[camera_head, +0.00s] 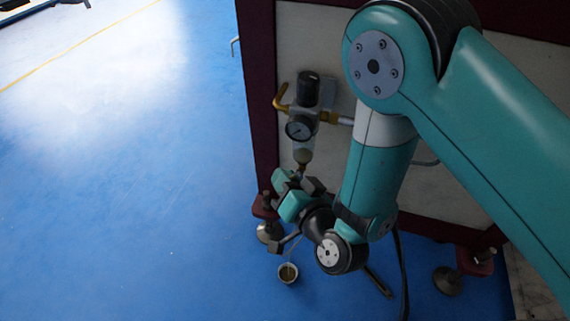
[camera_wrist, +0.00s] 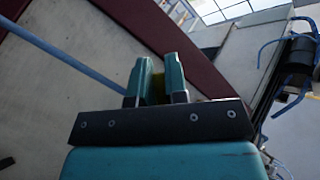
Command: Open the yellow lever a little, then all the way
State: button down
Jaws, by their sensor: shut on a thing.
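My gripper (camera_head: 284,190) is low in front of the machine's pale panel in the head view, just below the air regulator with its round gauge (camera_head: 299,129). In the wrist view my gripper (camera_wrist: 157,75) has its two teal fingers close together, with a dark yellow piece, the yellow lever (camera_wrist: 158,88), between them. Only a small part of the lever shows there. In the head view the lever is hidden by my gripper, so its angle cannot be told.
A small cup (camera_head: 288,274) stands on the blue floor below my gripper. The machine's maroon frame (camera_head: 257,90) and its levelling feet (camera_head: 448,280) are close by. A brass pipe (camera_head: 281,97) bends beside the regulator. The floor to the left is clear.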

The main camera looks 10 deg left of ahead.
jog(key=p, duration=0.3)
jog(key=shift+d+r+n+g+h, duration=0.1)
jog(key=shift+r+n+g+h, duration=0.05)
jog(key=shift+n+g+h, duration=0.2)
jog(key=shift+f+p, duration=0.3)
jog(key=shift+p, duration=0.1)
jog(key=shift+s, duration=0.1)
jog(key=c, duration=1.4)
grip_release()
jog(key=shift+d, duration=0.1)
jog(key=shift+f+b, duration=0.1)
jog(key=shift+b, duration=0.35)
